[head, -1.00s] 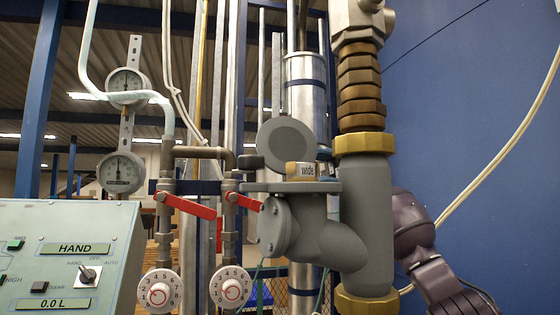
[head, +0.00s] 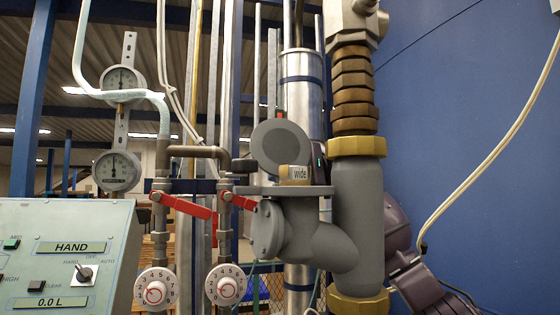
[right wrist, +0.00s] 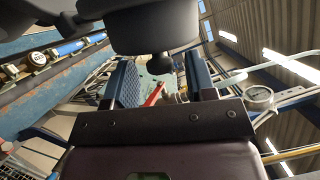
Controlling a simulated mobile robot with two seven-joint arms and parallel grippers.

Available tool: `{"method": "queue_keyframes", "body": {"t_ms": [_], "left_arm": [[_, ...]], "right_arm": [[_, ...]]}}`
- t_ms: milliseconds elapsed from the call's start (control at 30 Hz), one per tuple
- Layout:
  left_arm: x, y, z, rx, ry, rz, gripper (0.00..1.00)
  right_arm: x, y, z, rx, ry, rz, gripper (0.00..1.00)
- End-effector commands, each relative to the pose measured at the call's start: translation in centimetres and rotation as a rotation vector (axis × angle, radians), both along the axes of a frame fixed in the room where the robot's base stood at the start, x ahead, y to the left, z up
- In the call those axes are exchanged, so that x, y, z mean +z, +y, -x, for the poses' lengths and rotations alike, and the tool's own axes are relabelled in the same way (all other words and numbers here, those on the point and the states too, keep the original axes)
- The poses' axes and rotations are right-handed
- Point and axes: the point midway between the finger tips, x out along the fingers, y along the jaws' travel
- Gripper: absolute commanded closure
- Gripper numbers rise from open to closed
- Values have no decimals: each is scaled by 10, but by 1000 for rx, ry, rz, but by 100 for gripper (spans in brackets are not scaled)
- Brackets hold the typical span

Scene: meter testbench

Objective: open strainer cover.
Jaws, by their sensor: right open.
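The grey strainer body (head: 358,215) is a Y-shaped pipe piece between yellow nuts in the head view. A round end plate (head: 266,230) closes the lower branch. My right gripper (right wrist: 163,82) is open, its two blue-padded fingers apart and nothing seen held. In the head view, part of its dark hand shows behind the cover and pipe; its fingertips are hidden. My left gripper is out of view.
Red lever valves (head: 183,205), dials (head: 155,292) and gauges (head: 117,171) stand left of the strainer. A control panel (head: 65,255) is at lower left. A blue wall (head: 470,110) with a pale cable (head: 500,145) is at right. Dark rounded shapes crowd the right wrist view's top.

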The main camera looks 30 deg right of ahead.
Motion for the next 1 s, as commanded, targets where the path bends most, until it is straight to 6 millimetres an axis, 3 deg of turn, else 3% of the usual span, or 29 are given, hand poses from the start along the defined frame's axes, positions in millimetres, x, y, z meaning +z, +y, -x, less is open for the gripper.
{"method": "queue_keyframes", "body": {"t_ms": [67, 333, 533, 800, 1000], "left_arm": [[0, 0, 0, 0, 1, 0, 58], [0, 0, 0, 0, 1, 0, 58], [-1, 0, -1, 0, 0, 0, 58], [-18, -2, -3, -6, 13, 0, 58], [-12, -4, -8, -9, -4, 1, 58]], "right_arm": [[0, 0, 0, 0, 0, 0, 58], [0, 0, 0, 0, 0, 0, 100], [0, 0, 0, 0, -5, 2, 100], [6, 2, 4, 3, -134, 34, 100], [13, 2, 9, 1, -208, 54, 100]]}}
